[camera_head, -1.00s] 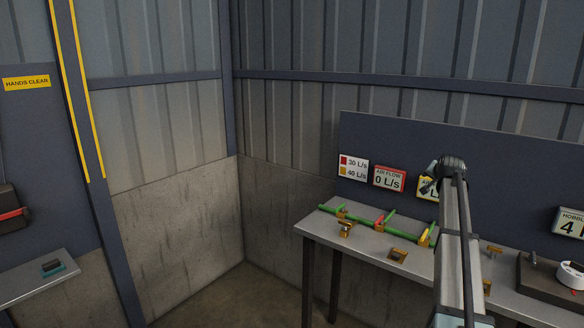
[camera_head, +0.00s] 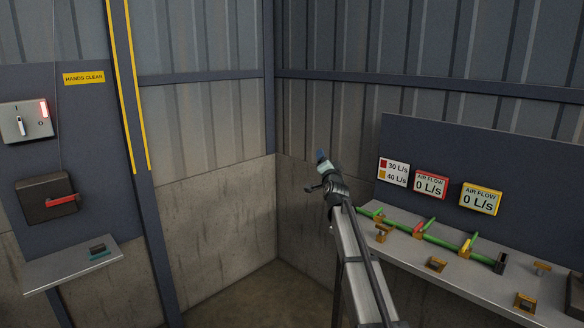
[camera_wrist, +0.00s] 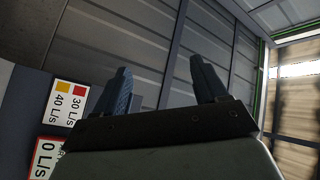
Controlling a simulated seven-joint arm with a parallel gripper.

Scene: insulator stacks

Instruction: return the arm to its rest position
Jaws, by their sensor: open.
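My gripper (camera_wrist: 158,90) shows in the wrist view with its two dark fingers spread apart and nothing between them. In the head view my gripper (camera_head: 321,156) is at the top of my raised arm, in front of the corrugated wall and left of the signs. It is apart from the bench and touches nothing that I can see. Its fingers are too small there to make out clearly.
The bench (camera_head: 465,278) at right carries a green pipe (camera_head: 437,240) with red and yellow valves and several brass-coloured brackets. Flow signs (camera_head: 481,198) stand behind it. At left are a switch box (camera_head: 26,121), a dark box with a red handle (camera_head: 47,198) and a small shelf (camera_head: 60,270).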

